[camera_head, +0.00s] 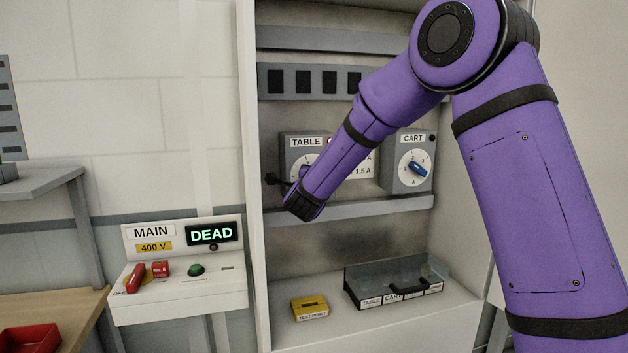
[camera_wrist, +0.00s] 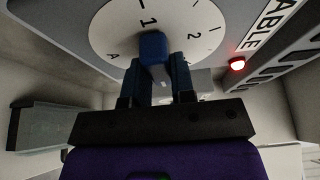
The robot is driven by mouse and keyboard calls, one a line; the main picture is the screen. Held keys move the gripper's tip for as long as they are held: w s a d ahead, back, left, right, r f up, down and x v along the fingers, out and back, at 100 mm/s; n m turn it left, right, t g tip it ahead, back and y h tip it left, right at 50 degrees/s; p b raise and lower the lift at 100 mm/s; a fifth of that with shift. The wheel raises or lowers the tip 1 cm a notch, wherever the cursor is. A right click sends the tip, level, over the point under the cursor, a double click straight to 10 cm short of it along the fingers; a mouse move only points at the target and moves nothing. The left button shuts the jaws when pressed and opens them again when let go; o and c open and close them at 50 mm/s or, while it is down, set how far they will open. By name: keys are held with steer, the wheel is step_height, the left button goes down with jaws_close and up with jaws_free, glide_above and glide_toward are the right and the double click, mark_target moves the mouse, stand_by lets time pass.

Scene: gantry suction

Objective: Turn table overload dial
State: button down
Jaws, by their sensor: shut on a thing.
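The TABLE overload unit (camera_head: 293,148) is a grey box on the cabinet's back wall, and my purple arm hides much of it in the head view. In the wrist view its white dial face (camera_wrist: 110,38) carries the marks 1, 2 and A. The blue dial knob (camera_wrist: 152,46) sits between the fingers of my gripper (camera_wrist: 153,65), which is shut on it. The knob's end lies close to the mark 1. A red lamp (camera_wrist: 237,64) glows beside the TABLE label (camera_wrist: 272,25).
The CART unit (camera_head: 409,160) with a blue knob is to the right. A shelf edge (camera_head: 375,207) runs below both. A labelled tray (camera_head: 400,290) and a yellow block (camera_head: 310,308) lie on the cabinet floor. The MAIN panel (camera_head: 160,290), its display reading DEAD, stands left.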

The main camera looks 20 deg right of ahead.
steer(key=shift+f, duration=0.1)
stand_by(0.3)
steer(key=c, duration=1)
jaws_free()
steer(key=shift+o, duration=0.2)
step_height(320, 180, up, 4)
steer(key=shift+f, duration=0.2)
steer(key=shift+o, duration=1.2)
steer(key=shift+s+r, duration=0.1)
steer(key=shift+s, duration=0.4)
steer(key=s, duration=0.5)
steer(key=s+r, duration=0.1)
steer(key=s, duration=0.9)
steer(key=shift+r, duration=0.15)
steer(key=shift+c, duration=1.2)
